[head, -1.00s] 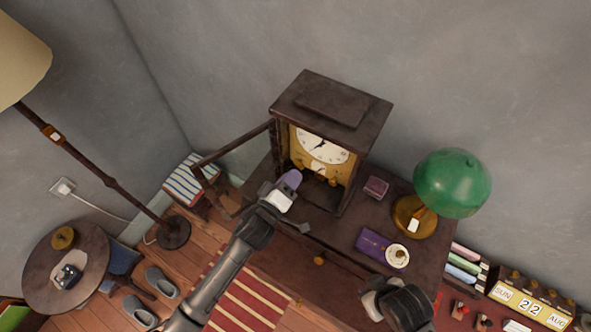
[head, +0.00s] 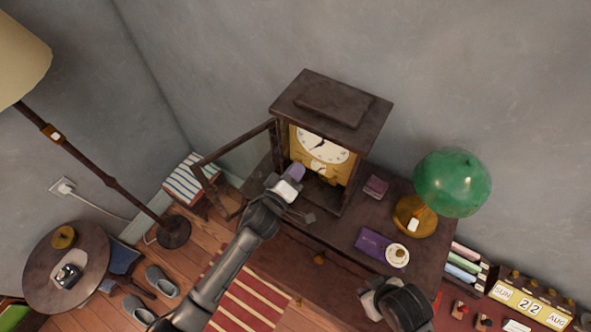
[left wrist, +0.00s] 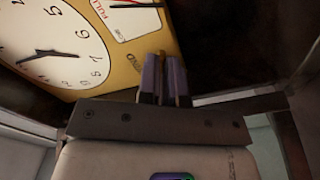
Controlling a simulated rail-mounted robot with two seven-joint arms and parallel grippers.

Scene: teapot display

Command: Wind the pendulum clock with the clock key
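The pendulum clock (head: 330,105) stands on the dark cabinet, its glazed door (head: 237,153) swung open to the left. Its white dial (head: 322,146) and brass plate show; in the left wrist view the dial (left wrist: 45,45) fills the upper left. My left gripper (head: 298,171) is at the clock's open front, below the dial. In the left wrist view its purple fingers (left wrist: 164,80) are close together with a narrow dark gap, right at the plate's "WIND" lettering.
On the cabinet top (head: 345,235) are a purple booklet (head: 371,241), a small cup or dish (head: 397,255), a small dark purple box (head: 376,186) and a green lamp (head: 452,183). The open door stands close to my left gripper's left side.

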